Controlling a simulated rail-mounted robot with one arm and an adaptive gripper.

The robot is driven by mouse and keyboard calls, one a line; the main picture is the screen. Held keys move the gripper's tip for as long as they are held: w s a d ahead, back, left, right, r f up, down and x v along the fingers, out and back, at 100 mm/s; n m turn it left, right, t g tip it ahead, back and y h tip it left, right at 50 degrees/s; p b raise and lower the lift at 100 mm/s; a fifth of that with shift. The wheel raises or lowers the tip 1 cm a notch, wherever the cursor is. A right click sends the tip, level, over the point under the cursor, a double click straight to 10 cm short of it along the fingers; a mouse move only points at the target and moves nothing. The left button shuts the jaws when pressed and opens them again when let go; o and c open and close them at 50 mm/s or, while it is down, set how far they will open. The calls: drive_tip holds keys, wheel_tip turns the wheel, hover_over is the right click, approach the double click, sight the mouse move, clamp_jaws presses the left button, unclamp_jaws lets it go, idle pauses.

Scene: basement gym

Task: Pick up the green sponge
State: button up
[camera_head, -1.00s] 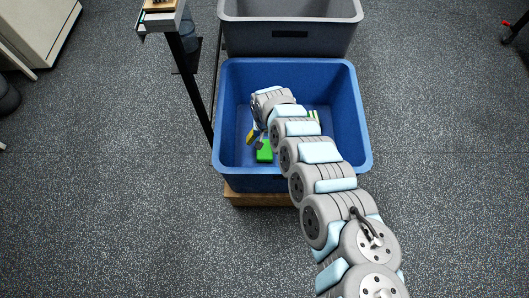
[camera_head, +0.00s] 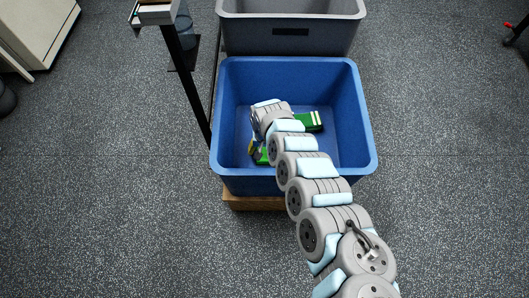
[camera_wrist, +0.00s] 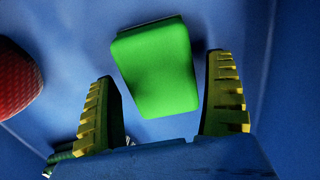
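The green sponge (camera_wrist: 155,70) lies on the floor of the blue bin (camera_head: 349,110). In the wrist view it sits ahead of and between the two fingers of my gripper (camera_wrist: 162,68), with gaps showing on both sides. The fingers are dark with yellow ridges and are spread open. In the head view only a small part of the sponge (camera_head: 262,157) shows, because my arm covers the rest. Whether the fingertips are level with the sponge is hard to tell.
A green item with white stripes (camera_head: 309,121) lies in the bin, right of my arm. A red rounded object (camera_wrist: 16,79) is at the wrist view's left edge. A grey bin (camera_head: 290,40) stands behind the blue bin. A dark post (camera_head: 188,85) stands at its left.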

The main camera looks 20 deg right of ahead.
sight(264, 150)
drive_tip(key=c, duration=0.6)
drive_tip(key=shift+c, duration=0.2)
drive_tip(key=shift+r, duration=0.1)
wheel_tip(264, 150, up, 10)
drive_tip(key=p, duration=0.5)
drive_tip(key=shift+p, duration=0.35)
drive_tip(key=shift+o, duration=0.4)
